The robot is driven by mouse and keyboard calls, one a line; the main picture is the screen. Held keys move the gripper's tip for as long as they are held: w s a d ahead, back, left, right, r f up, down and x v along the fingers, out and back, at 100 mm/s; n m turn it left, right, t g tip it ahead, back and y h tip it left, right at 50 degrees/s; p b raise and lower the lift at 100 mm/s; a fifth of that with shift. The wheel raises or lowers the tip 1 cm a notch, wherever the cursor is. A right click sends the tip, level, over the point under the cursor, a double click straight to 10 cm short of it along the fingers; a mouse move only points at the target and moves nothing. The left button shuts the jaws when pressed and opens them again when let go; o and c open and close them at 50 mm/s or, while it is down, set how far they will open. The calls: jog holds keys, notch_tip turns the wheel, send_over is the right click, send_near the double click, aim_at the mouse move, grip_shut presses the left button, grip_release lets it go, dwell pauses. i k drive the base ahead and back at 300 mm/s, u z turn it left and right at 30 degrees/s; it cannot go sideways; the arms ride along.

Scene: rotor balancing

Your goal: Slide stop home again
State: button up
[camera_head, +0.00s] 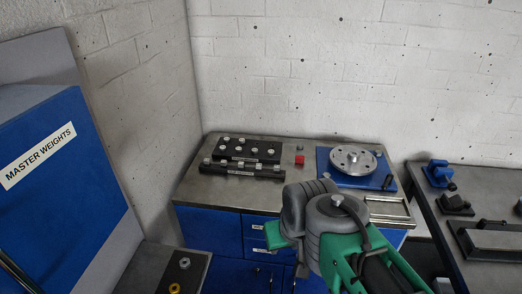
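A round silver rotor disc (353,159) with holes and a central hub lies on a blue base plate (327,172) at the right of the workbench. A small dark part (388,182) sits at the plate's right front corner. It may be the stop, but it is too small to tell, and so is its slide position. My green and grey arm fills the lower middle of the view, in front of the bench. My gripper cannot be made out, so its fingers and anything in them are hidden or out of view.
Two black blocks with silver weights (248,148) stand on the bench's left. A metal tray (390,207) is at the bench's front right. Another table (490,270) with fixtures stands right. A blue MASTER WEIGHTS panel (60,190) stands left.

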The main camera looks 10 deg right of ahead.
aim_at(299, 159)
jog(key=z, duration=0.15)
jog(key=i, duration=1.1)
jog(key=z, duration=0.55)
